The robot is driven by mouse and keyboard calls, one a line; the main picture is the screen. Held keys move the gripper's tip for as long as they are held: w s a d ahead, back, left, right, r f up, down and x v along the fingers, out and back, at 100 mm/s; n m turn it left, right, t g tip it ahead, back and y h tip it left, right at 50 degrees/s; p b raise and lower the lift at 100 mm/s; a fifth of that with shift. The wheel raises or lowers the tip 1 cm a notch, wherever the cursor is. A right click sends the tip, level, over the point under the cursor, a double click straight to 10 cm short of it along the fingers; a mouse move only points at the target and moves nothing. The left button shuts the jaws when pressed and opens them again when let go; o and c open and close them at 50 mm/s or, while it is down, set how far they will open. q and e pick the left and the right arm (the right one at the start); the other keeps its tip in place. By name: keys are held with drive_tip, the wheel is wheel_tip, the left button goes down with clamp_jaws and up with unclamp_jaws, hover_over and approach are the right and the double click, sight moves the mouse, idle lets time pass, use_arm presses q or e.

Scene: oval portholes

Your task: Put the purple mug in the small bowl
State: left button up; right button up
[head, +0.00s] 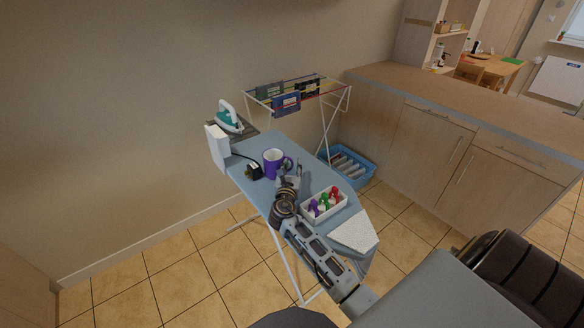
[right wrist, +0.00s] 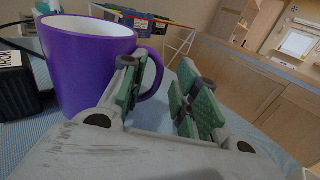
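The purple mug (head: 273,162), white inside, stands upright on the blue ironing board (head: 250,183). In the right wrist view the mug (right wrist: 88,68) fills the left side, with its handle (right wrist: 153,78) pointing right. My right gripper (head: 291,178) is beside the mug on its handle side. In the right wrist view its green-padded fingers (right wrist: 163,92) are apart, with a gap between them. The left finger overlaps part of the handle; whether it touches, I cannot tell. I cannot make out a small bowl in either view. My left gripper is not in view.
A small black box (head: 254,172) stands close left of the mug. A white tray (head: 327,212) with several coloured items is right of my gripper. A speckled white piece (head: 355,232) lies at the board's near end. An iron (head: 229,118) stands at the far end.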

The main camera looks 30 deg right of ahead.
drive_tip(key=shift+s+a, duration=0.45)
drive_tip(key=shift+s, duration=0.05)
drive_tip(key=v, duration=0.5)
drive_tip(key=shift+r, duration=0.1)
drive_tip(key=v, duration=0.4)
drive_tip(key=shift+s+a, duration=0.4)
drive_tip(key=shift+s, duration=0.1)
drive_tip(key=shift+s+a, duration=0.1)
drive_tip(key=shift+s, duration=0.05)
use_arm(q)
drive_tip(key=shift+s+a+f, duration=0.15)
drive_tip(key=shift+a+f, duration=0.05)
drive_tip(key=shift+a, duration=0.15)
